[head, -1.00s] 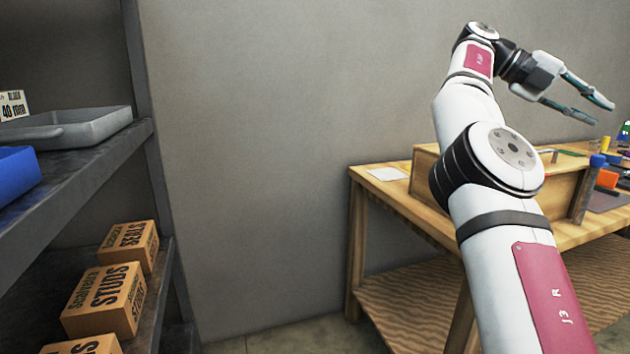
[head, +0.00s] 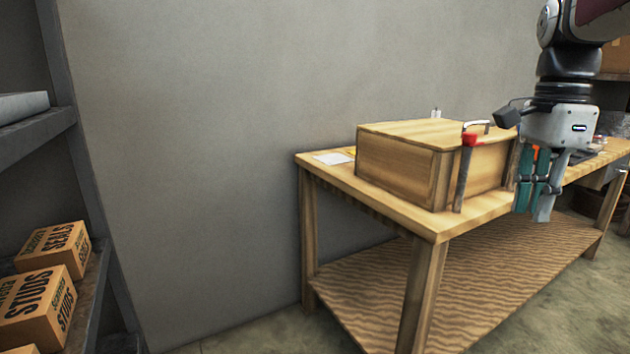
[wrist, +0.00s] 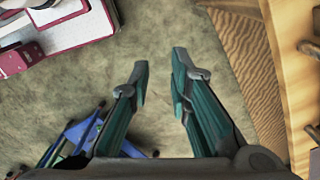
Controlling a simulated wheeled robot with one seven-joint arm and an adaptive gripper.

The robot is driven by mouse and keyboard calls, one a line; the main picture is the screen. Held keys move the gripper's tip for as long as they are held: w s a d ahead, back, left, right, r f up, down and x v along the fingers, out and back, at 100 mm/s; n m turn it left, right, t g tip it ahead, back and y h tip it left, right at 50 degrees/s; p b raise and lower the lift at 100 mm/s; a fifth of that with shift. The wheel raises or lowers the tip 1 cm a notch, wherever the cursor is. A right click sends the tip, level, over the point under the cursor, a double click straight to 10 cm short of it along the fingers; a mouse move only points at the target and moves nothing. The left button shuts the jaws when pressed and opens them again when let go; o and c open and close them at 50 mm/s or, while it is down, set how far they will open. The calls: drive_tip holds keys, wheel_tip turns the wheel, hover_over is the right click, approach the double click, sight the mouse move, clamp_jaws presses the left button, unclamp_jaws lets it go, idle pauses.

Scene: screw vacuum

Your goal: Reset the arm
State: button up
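My gripper (head: 537,205) hangs pointing down at the right of the head view, its teal fingers in front of the workbench's front edge. In the wrist view my gripper (wrist: 160,68) has its two fingers apart, with nothing between them but the bare floor below. Part of my arm shows above it at the top right of the head view; the rest of the arm is out of frame.
A wooden workbench (head: 425,226) carries a wooden box (head: 400,160) with a red-topped tool (head: 466,165) upright at its side. A shelf (head: 38,140) with cardboard boxes (head: 38,300) stands at left. Blue bars (wrist: 75,135) show at lower left of the wrist view.

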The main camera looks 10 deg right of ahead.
drive_tip(key=s+a+f+n+b, duration=0.4)
drive_tip(key=s+a+f+n, duration=1.3)
drive_tip(key=s+a+n, duration=0.35)
wheel_tip(320, 180, up, 37)
drive_tip(key=t+p, duration=0.4)
drive_tip(key=p, duration=3.2)
drive_tip(key=shift+a+t, duration=0.3)
drive_tip(key=shift+s+r+n, duration=0.1)
drive_tip(key=shift+n, duration=0.15)
